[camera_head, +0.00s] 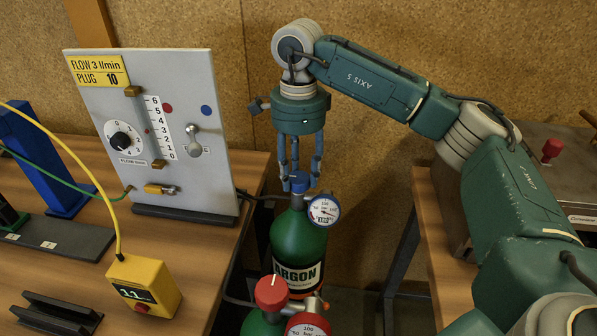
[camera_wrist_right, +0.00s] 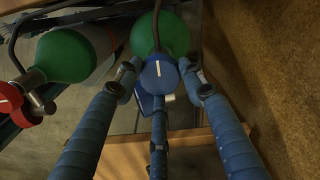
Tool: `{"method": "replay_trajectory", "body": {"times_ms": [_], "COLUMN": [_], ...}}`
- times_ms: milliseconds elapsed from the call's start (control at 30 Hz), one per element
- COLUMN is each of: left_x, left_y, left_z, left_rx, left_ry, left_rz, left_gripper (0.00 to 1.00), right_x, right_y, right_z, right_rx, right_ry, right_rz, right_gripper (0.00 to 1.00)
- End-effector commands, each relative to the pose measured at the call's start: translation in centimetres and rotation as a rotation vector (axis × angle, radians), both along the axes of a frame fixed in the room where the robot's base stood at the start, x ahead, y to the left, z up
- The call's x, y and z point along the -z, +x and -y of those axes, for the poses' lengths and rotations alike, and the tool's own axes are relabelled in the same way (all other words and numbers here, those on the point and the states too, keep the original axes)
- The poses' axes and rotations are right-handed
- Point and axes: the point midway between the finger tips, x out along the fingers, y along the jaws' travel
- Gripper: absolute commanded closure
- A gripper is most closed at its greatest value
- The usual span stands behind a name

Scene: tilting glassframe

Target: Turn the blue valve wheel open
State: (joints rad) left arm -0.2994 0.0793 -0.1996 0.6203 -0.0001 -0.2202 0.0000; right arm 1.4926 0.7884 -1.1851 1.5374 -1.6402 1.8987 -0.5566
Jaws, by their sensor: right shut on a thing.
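The blue valve wheel (camera_head: 299,182) sits on top of the green argon cylinder (camera_head: 297,232), which stands in the gap between two benches. A round pressure gauge (camera_head: 323,210) is beside the wheel. My right gripper (camera_head: 300,172) points down from above and its fingers are closed around the blue wheel. In the right wrist view the wheel (camera_wrist_right: 159,77) shows between the blue fingers, with a white mark on its top. The white mark runs nearly along the picture's vertical. My left gripper does not show.
A second green cylinder with a red wheel (camera_head: 271,292) and a red gauge (camera_head: 308,325) stands in front. A flow panel (camera_head: 182,100) and a yellow box (camera_head: 144,284) are on the left bench (camera_head: 195,270). A grey box (camera_head: 560,165) is on the right bench.

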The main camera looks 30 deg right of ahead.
Motion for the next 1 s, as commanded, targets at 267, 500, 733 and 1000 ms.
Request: {"method": "replay_trajectory", "body": {"times_ms": [267, 500, 733, 1000], "left_x": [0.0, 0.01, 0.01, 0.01], "left_y": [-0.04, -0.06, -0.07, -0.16], "left_z": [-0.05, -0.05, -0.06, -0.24], "left_rx": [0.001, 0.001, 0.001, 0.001], "left_ry": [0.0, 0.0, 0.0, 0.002], "left_rz": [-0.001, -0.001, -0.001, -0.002], "left_gripper": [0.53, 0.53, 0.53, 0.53], "right_x": [-0.06, -0.07, -0.07, -0.04], "right_y": [0.04, 0.04, 0.03, 0.02], "right_z": [0.0, -0.01, -0.01, -0.01], "right_rx": [-0.048, -0.052, -0.051, -0.05], "right_ry": [0.0, 0.0, 0.0, 0.0], "right_rz": [0.002, 0.002, 0.002, 0.001], "right_gripper": [0.86, 0.86, 0.42, 0.41]}}
